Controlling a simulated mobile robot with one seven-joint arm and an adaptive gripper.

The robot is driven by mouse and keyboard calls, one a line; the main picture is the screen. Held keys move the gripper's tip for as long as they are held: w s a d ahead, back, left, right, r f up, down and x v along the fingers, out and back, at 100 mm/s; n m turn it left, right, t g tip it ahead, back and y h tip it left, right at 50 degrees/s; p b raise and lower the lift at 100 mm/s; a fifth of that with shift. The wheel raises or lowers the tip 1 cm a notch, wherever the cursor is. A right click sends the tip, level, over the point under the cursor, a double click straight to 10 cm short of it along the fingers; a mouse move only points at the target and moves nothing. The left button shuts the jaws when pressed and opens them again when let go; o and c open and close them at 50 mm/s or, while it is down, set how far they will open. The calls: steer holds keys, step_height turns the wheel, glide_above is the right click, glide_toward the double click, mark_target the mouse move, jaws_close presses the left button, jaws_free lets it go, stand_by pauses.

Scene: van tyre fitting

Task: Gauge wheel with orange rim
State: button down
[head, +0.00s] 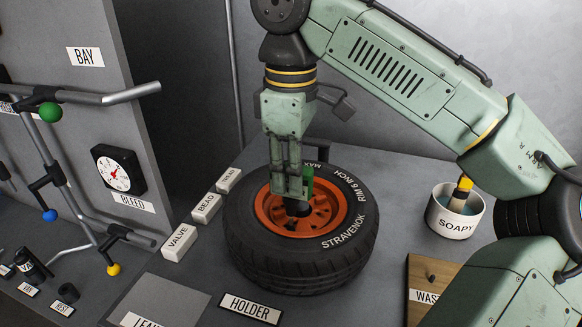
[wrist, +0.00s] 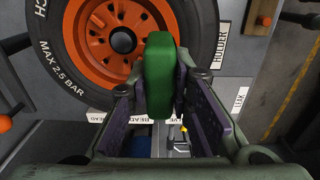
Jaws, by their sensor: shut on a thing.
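The wheel with the orange rim (head: 263,214) lies flat on the grey bench, its black tyre (head: 300,262) lettered STRAVENOK and RIM 6 INCH. The wheel also fills the top of the wrist view (wrist: 85,75), where MAX 2.5 BAR is readable. My gripper (head: 291,188) points down over the rim, close to the dark hub. It is shut on a green block-shaped thing (wrist: 159,75), which also shows in the head view (head: 308,181). I cannot tell whether the green thing touches the wheel. My fingers hide part of it.
White blocks marked VALVE (head: 178,243), BEAD (head: 205,208) and TREAD (head: 229,180) stand left of the wheel. A HOLDER label (head: 250,308) lies in front. A SOAPY pot (head: 455,222) with a brush stands right. A dial (head: 118,170) and pipe rack (head: 70,180) are left.

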steer(key=shift+f+b, duration=0.3)
steer(key=shift+f, duration=0.65)
stand_by(0.5)
steer(key=shift+r, duration=0.15)
stand_by(0.7)
steer(key=shift+r+p, duration=0.65)
steer(key=shift+r, duration=2.25)
steer(key=shift+d, duration=0.1)
